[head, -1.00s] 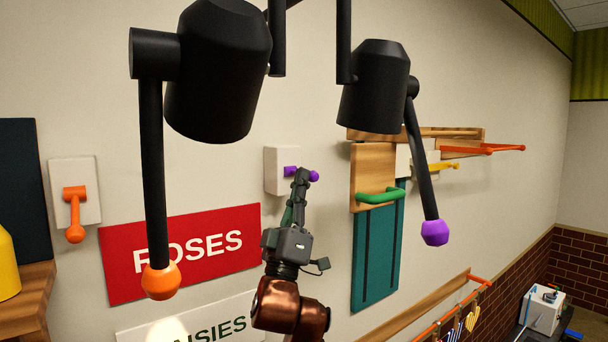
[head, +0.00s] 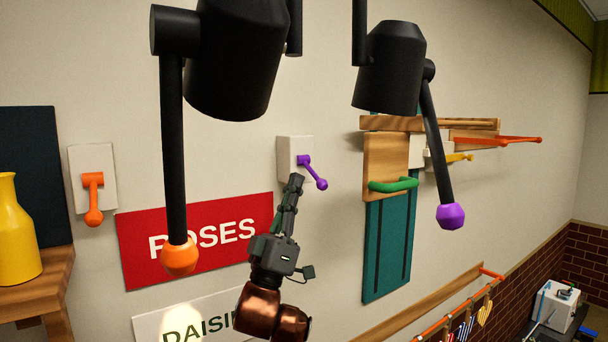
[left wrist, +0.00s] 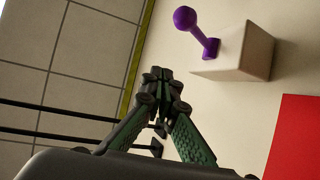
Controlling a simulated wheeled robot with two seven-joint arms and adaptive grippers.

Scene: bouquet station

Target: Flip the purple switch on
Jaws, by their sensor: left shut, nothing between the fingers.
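The purple switch (head: 313,172) is a lever with a ball end on a white wall box (head: 292,150). In the head view the lever slants down and to the right from its pivot. In the left wrist view the purple lever (left wrist: 197,32) sticks out from its white box (left wrist: 238,55), above and right of the fingertips. My left gripper (head: 297,178) is shut and empty. Its tips are just below and left of the lever in the head view, and a gap shows between them in the left wrist view (left wrist: 158,76). My right gripper is not in view.
Black lamp-like bodies hang in front, with levers ending in an orange ball (head: 180,256) and a purple ball (head: 449,216). A wooden panel with a green handle (head: 393,185) is at right.

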